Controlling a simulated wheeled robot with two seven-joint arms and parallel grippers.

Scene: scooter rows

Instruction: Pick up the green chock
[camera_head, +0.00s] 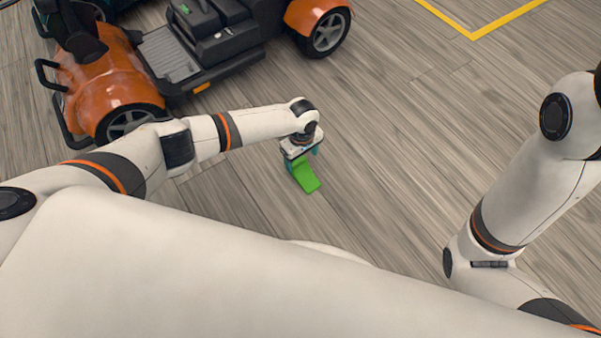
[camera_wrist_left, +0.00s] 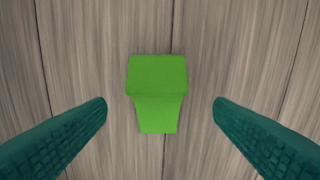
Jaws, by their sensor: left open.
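The green chock (camera_head: 305,176) lies on the wood-plank floor just below my left gripper in the head view. In the left wrist view the chock (camera_wrist_left: 157,88) sits in the middle of the picture, with bare floor on both sides of it. My left gripper (camera_head: 301,165) is open over the chock, and its teal fingers (camera_wrist_left: 160,108) stand apart to the left and right of it without visible contact. In the head view, the gripper hides part of the chock. My right arm is at the right side of the head view, and its gripper is not visible.
An orange and black scooter (camera_head: 188,62) stands at the upper left, close to my left arm. A yellow floor line (camera_head: 473,38) makes a corner at the top right. The floor (camera_head: 400,130) right of the chock is clear.

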